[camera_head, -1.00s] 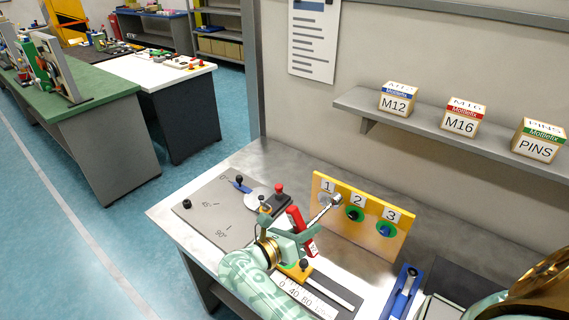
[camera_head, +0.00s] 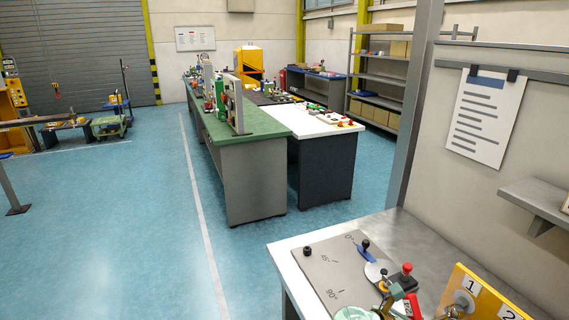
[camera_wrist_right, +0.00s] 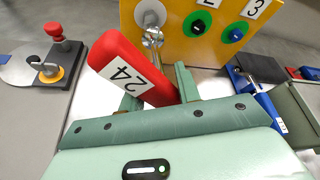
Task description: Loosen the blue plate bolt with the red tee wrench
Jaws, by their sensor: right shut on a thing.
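In the right wrist view my right gripper (camera_wrist_right: 158,92) is shut on a red-handled wrench (camera_wrist_right: 130,70) marked 24. Its chrome end (camera_wrist_right: 153,38) is at a grey disc (camera_wrist_right: 149,14) on the yellow panel; I cannot tell whether it is seated on a fastener, nor whether the tool is a tee. In the head view only part of my right gripper (camera_head: 396,293) and the red handle (camera_head: 412,306) show, at the bottom edge. My left gripper is not in view.
The yellow panel (camera_head: 483,292) stands on the metal bench. A grey plate with angle marks (camera_head: 335,268) and a red-knobbed part (camera_head: 403,277) lie left of it. Across a blue floor aisle stand a green-topped bench (camera_head: 250,130) and a white-topped table (camera_head: 306,122).

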